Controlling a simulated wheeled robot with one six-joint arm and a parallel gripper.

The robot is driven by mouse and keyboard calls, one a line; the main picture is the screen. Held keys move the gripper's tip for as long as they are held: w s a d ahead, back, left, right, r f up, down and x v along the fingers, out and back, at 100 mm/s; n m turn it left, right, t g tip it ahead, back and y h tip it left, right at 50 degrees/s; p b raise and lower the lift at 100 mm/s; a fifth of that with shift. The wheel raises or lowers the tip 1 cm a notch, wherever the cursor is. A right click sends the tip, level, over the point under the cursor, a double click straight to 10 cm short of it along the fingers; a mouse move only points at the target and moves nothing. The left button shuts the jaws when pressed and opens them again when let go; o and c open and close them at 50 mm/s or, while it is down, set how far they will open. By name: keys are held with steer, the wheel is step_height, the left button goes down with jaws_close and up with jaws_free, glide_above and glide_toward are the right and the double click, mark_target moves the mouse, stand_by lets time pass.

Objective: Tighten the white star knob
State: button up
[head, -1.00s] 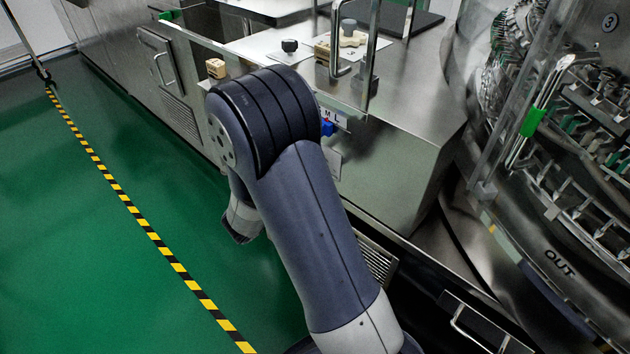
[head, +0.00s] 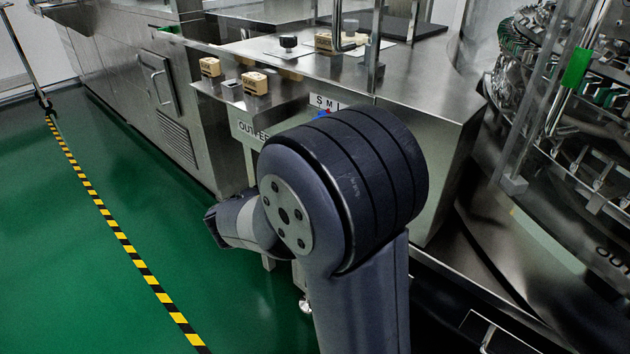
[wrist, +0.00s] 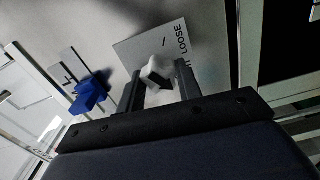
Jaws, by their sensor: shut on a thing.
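In the wrist view the white star knob (wrist: 157,69) sits in front of a grey label plate (wrist: 160,42) on the metal panel. The word LOOSE and a small mark can be read on the plate. My gripper (wrist: 160,83) has one dark finger on each side of the knob and is shut on it. The fingers hide parts of the knob and plate. In the head view my own arm hides the gripper and the white knob.
A blue knob (wrist: 90,92) on its own plate is just left of my gripper, also partly visible in the head view (head: 322,114). Tan blocks (head: 254,83) and a black knob (head: 289,42) stand on the bench. The green floor at left is clear.

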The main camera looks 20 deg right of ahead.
steer(key=shift+m, duration=0.4)
steer(key=o, duration=1)
steer(key=shift+c, duration=0.2)
steer(key=p+v, duration=0.2)
steer(key=v, duration=0.8)
steer(key=shift+s+a, duration=0.2)
steer(key=shift+a, duration=0.15)
steer(key=shift+f, duration=0.1)
